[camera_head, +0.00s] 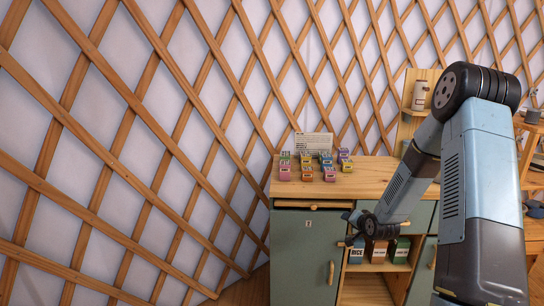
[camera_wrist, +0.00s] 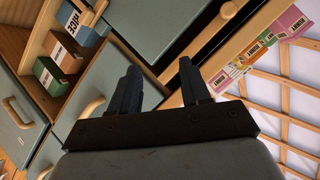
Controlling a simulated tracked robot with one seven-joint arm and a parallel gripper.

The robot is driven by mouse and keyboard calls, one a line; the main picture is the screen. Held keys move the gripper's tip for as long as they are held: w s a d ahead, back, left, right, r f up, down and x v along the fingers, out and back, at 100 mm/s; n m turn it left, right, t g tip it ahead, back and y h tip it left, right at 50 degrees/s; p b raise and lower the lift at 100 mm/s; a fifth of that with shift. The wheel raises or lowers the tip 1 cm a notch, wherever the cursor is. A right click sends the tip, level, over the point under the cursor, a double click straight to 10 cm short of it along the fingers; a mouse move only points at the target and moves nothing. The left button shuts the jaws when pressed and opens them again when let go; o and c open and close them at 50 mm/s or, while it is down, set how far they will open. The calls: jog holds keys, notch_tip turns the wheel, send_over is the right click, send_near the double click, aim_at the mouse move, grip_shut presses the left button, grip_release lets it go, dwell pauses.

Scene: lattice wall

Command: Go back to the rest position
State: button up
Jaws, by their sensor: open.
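My gripper (camera_wrist: 158,90) shows in the wrist view with its two dark fingers apart and nothing between them. In the head view my gripper (camera_head: 348,230) is in front of the green cabinet (camera_head: 300,262), below the wooden top. It is partly hidden by my own forearm and wrist. The wrist view is tilted, with the cabinet front (camera_wrist: 135,30) behind the fingers. I cannot tell whether a finger touches the cabinet.
Small coloured boxes (camera_head: 310,168) and a white card (camera_head: 313,143) stand on the cabinet top (camera_head: 375,178). A RICE box (camera_head: 356,254) and other boxes (camera_head: 398,252) sit in an open shelf below. A jar (camera_head: 421,95) stands on a wall shelf. The lattice wall (camera_head: 130,130) fills the left.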

jog(key=s+a+r+n+g+h, duration=0.1)
jog(key=s+r+n+g, duration=0.1)
jog(key=s+r, duration=0.8)
jog(key=s+a+r+n+g+h, duration=0.15)
jog(key=s+r, duration=0.35)
jog(key=r, duration=0.8)
jog(key=s+a+r+n+g, duration=0.1)
jog(key=s+r, duration=0.2)
jog(key=s, duration=0.6)
jog(key=s+a+r+n, duration=0.1)
jog(key=s+r, duration=0.2)
jog(key=s, duration=0.6)
jog(key=s+a+r+n+g, duration=0.1)
jog(key=s+a+r, duration=0.1)
jog(key=s, duration=0.8)
jog(key=shift+r+g, duration=0.35)
jog(key=shift+r, duration=0.45)
jog(key=shift+a+y, duration=0.1)
jog(key=shift+y, duration=0.15)
